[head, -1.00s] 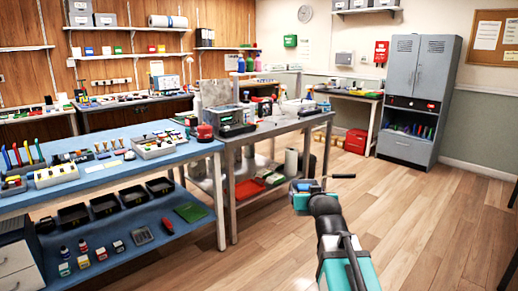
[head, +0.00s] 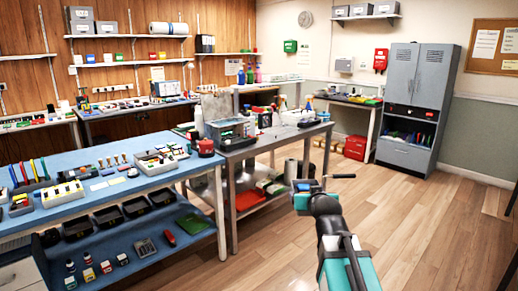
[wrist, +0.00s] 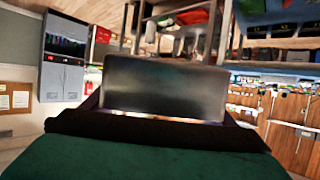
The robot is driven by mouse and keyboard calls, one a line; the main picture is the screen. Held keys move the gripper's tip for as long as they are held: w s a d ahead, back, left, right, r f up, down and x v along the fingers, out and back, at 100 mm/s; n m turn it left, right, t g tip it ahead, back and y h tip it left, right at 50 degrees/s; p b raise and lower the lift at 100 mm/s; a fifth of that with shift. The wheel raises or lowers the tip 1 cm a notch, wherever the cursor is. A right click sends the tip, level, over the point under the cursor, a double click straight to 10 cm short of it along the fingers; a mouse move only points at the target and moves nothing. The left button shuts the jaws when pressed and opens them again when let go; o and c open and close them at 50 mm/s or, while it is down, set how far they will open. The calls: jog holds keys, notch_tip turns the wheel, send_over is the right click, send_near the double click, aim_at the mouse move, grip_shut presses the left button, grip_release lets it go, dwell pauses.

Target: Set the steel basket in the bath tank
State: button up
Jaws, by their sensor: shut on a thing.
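My gripper (head: 318,187) is low at the right of the middle in the head view, out over the open floor. In the wrist view a smooth grey metal face (wrist: 165,88) fills the middle, just past the dark jaws. The bath tank seems to be the grey open-topped box (head: 228,130) at the front left end of the steel table (head: 285,134). It is up and left of my gripper, and apart from it. Its inside is hard to make out.
A blue bench (head: 100,163) crowded with tools and small parts stands at the left, with black bins on its lower shelf. A grey cabinet (head: 412,105) and a red box (head: 355,147) stand at the back right. The wood floor (head: 430,220) at the right is clear.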

jog(key=shift+r+p, duration=3.85)
jog(key=shift+r, duration=0.45)
jog(key=shift+w+a, duration=0.1)
